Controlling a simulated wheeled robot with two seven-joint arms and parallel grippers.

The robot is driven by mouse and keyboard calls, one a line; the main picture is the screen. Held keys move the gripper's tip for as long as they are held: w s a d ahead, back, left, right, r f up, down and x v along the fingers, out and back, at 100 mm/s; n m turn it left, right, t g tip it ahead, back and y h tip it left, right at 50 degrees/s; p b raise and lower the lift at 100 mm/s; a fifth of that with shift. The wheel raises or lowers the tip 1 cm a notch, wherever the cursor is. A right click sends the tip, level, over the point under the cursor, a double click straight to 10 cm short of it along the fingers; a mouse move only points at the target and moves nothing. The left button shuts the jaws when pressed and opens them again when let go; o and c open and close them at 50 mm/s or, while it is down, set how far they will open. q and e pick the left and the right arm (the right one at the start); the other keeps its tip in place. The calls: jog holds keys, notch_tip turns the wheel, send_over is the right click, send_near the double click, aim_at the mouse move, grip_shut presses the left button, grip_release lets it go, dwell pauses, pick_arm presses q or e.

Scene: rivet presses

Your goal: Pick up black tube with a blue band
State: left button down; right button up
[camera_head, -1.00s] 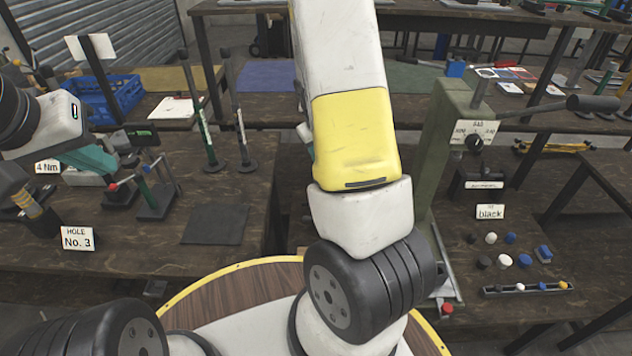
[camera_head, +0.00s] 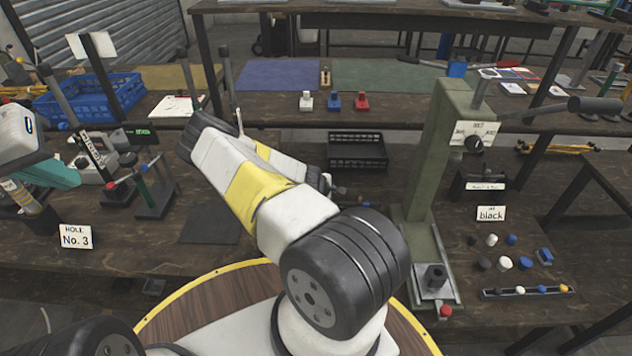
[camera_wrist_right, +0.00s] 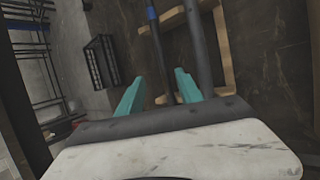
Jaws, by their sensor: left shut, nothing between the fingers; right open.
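In the right wrist view a slim dark tube with a blue section (camera_wrist_right: 153,14) lies ahead of my right gripper, its near end between the lines of the fingers. A thicker dark grey tube (camera_wrist_right: 196,45) runs beside it, close to the right finger. My right gripper (camera_wrist_right: 158,90) has its two teal fingers apart, with no visible grip on either tube. In the head view my right arm hides that gripper. My left gripper (camera_head: 62,178) is shut and empty at the left edge, over the left bench.
A light wooden frame (camera_wrist_right: 226,62) surrounds the tubes. Tall dark rods, one tilted with a white label (camera_head: 92,150), stand on the left bench near the HOLE No. 3 sign (camera_head: 76,237). A green press (camera_head: 433,150) stands right. A blue crate (camera_head: 95,100) is at back left.

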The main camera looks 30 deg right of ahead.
aim_at(341, 203)
jog(key=x, duration=0.7)
jog(key=shift+s+f, duration=0.2)
jog(key=shift+f, duration=0.15)
grip_shut()
